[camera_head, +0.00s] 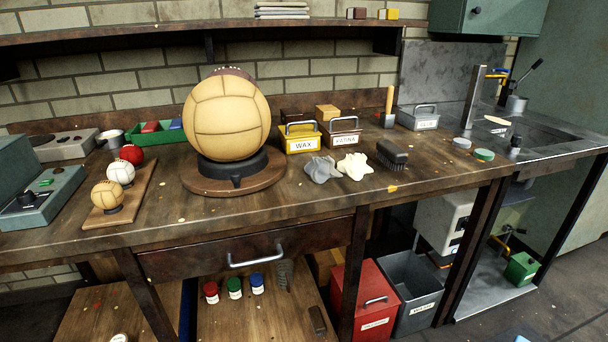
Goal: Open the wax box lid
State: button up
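The wax box (300,141) is a small yellow box with a white "WAX" label on its front. It stands on the wooden workbench, just right of the large tan leather ball. My gripper is not in view.
The large ball (227,118) sits on a black ring stand left of the wax box. Grey and cream cloths (354,166) and a dark brush (392,153) lie in front and to the right. A wall shelf (200,37) runs above. The front bench edge is mostly clear.

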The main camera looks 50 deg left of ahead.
aim_at(304, 128)
jog(key=u, duration=2.3)
